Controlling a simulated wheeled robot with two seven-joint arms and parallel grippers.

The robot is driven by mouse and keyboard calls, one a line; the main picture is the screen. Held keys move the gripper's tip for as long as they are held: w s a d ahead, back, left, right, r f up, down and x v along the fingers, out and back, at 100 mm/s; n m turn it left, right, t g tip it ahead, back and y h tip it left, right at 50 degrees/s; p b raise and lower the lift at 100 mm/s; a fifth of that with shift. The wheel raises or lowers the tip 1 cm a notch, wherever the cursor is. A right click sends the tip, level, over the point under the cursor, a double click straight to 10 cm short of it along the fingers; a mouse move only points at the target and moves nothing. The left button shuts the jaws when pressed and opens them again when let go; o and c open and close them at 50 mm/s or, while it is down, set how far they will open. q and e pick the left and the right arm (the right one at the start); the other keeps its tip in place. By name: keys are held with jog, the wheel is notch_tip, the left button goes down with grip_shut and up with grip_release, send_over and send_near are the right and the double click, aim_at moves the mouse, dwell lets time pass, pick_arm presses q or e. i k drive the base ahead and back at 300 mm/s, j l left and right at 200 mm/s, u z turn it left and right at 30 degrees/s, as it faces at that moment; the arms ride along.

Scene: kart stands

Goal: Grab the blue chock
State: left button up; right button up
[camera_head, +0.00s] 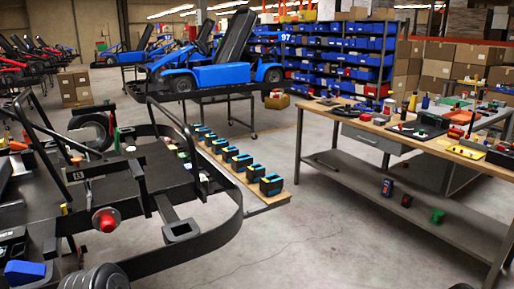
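A small blue block (24,272) with a sloped outline lies at the lower left, on or beside the dark kart frame (215,240). It looks like a chock, but its lower part is close to the picture's edge and its exact shape is hard to tell. I see no gripper clearly in this view, and nothing is seen holding the blue block.
A wooden workbench (345,116) with tools stands at the right, with a lower shelf. Several black-and-blue units (242,162) stand in a row on a low board. A blue kart (215,75) rests on a stand behind.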

aim_at(17, 272)
jog(key=u, duration=1.8)
jog(key=i+j, duration=0.3)
jog(key=j, duration=0.15)
jog(key=i+j, duration=0.3)
jog(key=j, duration=0.15)
jog(key=i+j, duration=0.3)
jog(key=j, duration=0.15)
jog(key=z, duration=1.45)
